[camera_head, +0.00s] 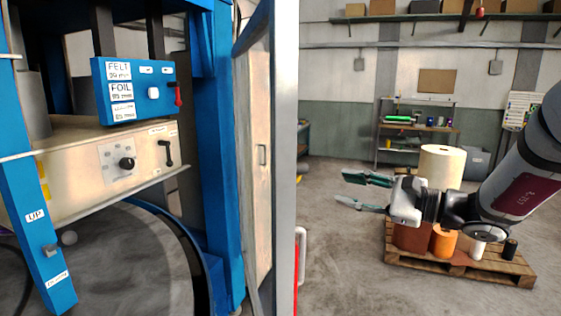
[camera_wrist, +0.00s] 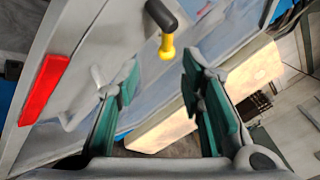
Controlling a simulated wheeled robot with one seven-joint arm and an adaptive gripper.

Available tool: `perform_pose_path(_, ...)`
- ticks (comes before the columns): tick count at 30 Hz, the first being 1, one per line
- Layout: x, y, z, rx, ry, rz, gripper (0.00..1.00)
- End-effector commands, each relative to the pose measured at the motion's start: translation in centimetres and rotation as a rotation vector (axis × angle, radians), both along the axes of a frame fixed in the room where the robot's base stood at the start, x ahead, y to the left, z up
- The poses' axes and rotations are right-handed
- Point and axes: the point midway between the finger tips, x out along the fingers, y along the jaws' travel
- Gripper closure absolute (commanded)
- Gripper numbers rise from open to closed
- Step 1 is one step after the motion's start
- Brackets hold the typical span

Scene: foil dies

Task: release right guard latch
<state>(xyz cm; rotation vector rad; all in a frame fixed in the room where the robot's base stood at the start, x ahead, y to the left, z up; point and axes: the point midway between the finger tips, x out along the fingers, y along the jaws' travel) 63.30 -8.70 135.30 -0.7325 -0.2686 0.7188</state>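In the wrist view a black knob with a yellow pin (camera_wrist: 166,42) sits on the grey guard panel, just beyond the gap between my fingertips. It looks like the latch, but I cannot tell which side's latch it is. My gripper (camera_wrist: 160,76) is open, with its teal fingers apart and nothing between them. In the head view my gripper (camera_head: 343,187) is to the right of the guard door's grey edge (camera_head: 285,130), fingers pointing left. The latch does not show in the head view.
A red strip (camera_wrist: 45,88) and a grey handle lie on the panel left of my fingers. The blue machine (camera_head: 215,160) with its control box (camera_head: 135,88) fills the left. A pallet (camera_head: 460,265) with rolls stands behind my arm. A shelf (camera_head: 415,125) stands farther back.

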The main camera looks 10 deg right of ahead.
Motion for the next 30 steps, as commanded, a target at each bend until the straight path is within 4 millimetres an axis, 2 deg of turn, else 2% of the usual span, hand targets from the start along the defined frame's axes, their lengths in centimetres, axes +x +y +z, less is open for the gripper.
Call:
perform_pose_path(2,0.2,-0.6,0.3,0.019,-0.007,-0.018,0.65)
perform_pose_path(5,0.8,-0.1,0.4,0.023,-0.010,-0.018,0.65)
perform_pose_path(21,8.1,6.6,0.3,0.020,-0.008,-0.015,0.65)
perform_pose_path(30,10.3,8.4,0.3,0.019,-0.008,-0.017,0.65)
